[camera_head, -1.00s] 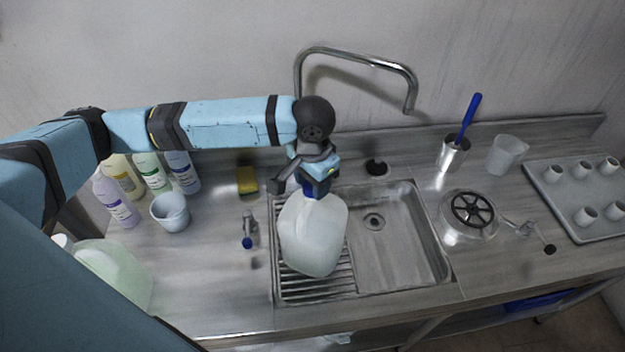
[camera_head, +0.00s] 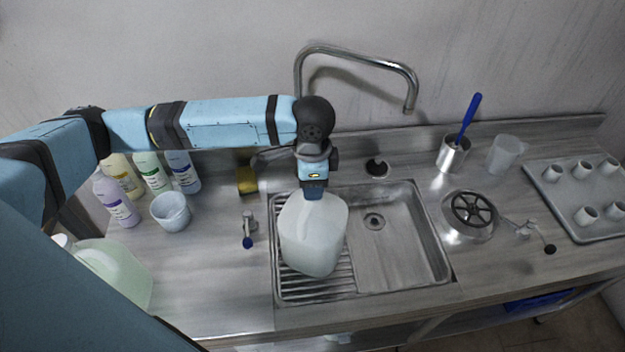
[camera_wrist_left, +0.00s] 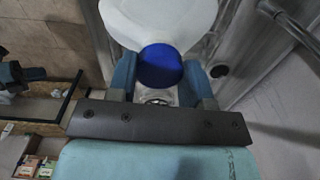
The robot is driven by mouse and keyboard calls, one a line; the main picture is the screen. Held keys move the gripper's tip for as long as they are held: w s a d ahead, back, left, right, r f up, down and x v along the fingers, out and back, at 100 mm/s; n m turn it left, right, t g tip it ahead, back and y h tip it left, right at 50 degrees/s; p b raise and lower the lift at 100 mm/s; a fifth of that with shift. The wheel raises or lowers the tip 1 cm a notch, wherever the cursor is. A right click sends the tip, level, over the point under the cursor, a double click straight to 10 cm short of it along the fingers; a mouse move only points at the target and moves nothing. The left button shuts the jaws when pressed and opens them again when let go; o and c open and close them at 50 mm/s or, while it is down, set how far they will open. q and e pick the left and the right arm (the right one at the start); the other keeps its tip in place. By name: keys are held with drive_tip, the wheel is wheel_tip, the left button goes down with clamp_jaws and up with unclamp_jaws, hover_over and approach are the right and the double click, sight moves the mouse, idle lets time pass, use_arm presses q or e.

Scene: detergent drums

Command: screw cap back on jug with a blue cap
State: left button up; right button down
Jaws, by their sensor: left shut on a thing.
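A white translucent jug (camera_head: 314,235) stands on the ribbed drainboard at the left side of the sink. Its blue cap (camera_wrist_left: 160,66) is at the jug's neck in the left wrist view, between the two fingers. My left gripper (camera_head: 313,192) is above the jug's top and shut on the blue cap. In the head view the gripper hides most of the cap. The jug's white body also shows in the left wrist view (camera_wrist_left: 160,18). I cannot tell how tightly the cap sits on the neck. My right gripper is not in view.
The sink basin (camera_head: 400,240) right of the jug is empty. A tall faucet (camera_head: 355,55) arches behind. Several bottles (camera_head: 122,204), a pale cup (camera_head: 171,212) and a yellow sponge (camera_head: 247,180) stand left.

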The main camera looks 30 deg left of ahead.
use_arm(q)
drive_tip(key=m, duration=0.3)
drive_tip(key=shift+f+m, duration=0.15)
drive_tip(key=shift+m, duration=0.25)
drive_tip(key=o, duration=0.7)
drive_tip(key=shift+r, duration=0.2)
drive_tip(key=n, duration=0.5)
drive_tip(key=shift+n, duration=0.4)
